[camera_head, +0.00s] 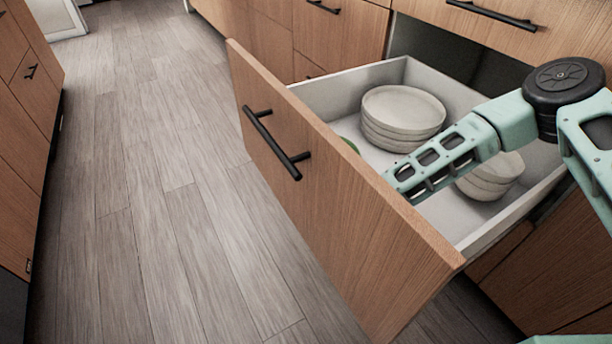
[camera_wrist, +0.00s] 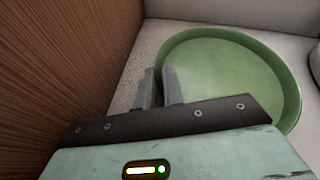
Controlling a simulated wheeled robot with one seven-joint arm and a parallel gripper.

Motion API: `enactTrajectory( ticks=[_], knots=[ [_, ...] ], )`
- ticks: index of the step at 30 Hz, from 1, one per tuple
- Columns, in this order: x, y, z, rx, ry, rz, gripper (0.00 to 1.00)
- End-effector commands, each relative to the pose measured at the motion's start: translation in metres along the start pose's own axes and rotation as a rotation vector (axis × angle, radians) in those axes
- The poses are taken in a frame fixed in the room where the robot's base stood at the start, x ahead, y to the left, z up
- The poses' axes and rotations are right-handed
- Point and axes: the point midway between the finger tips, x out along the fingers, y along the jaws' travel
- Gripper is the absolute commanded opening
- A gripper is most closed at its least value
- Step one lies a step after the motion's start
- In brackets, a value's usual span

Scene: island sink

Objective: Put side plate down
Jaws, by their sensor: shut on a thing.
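The green side plate (camera_wrist: 235,75) is inside the open drawer, close to the drawer's wooden front. In the wrist view, my gripper (camera_wrist: 160,88) is shut on the plate's left rim, one finger on each side of it. The plate looks nearly flat and low over the drawer floor (camera_wrist: 190,10); I cannot tell whether it touches. In the head view, only a sliver of the side plate (camera_head: 350,145) shows behind the drawer front, and my gripper's fingertips are hidden there.
The drawer front (camera_head: 330,190) stands close to my gripper, with a black handle (camera_head: 272,145). A stack of white plates (camera_head: 402,112) stands toward the back of the drawer, and a stack of white bowls (camera_head: 492,178) stands to the right, partly behind my arm.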

Motion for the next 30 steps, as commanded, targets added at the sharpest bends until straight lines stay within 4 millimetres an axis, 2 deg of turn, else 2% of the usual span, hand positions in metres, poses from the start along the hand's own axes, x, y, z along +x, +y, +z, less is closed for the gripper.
enactTrajectory(
  ticks=[5,6,7,8,18,30],
  knots=[
    [0.000,0.000,-0.001,0.000,0.000,-0.001,0.00],
    [0.000,0.000,0.000,0.000,0.001,0.000,0.20],
    [0.000,0.000,0.000,0.000,0.001,0.000,0.29],
    [0.000,0.000,0.000,0.000,0.001,0.000,0.32],
    [-0.004,-0.001,0.001,0.000,0.002,0.000,0.32],
    [-0.064,-0.001,0.002,0.002,0.002,0.001,0.32]
  ],
)
